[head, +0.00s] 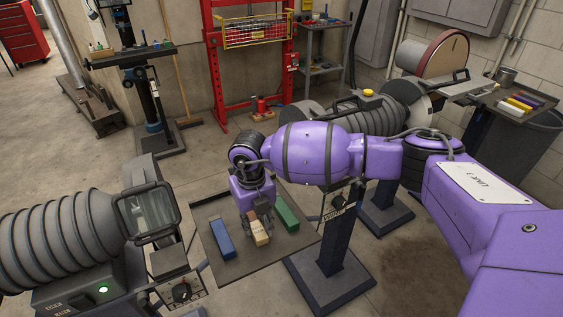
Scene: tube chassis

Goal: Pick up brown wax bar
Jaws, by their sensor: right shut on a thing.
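A light brown wax bar (260,238) is at a dark flat tray (272,262) in the lower middle of the head view, between a blue bar (221,240) on its left and a green bar (287,214) on its right. My right gripper (258,222), at the end of the purple arm from the right, is over the brown bar and shut on it. The gripper covers the bar's far end. I cannot tell whether the bar touches the tray. My left gripper is not in view.
A grey bench machine with a ribbed cover and a clear shield (150,212) stands close left of the tray. A pedestal (330,262) stands at the tray's right. More coloured bars (522,102) lie on a stand at far right, near a disc sander (442,55).

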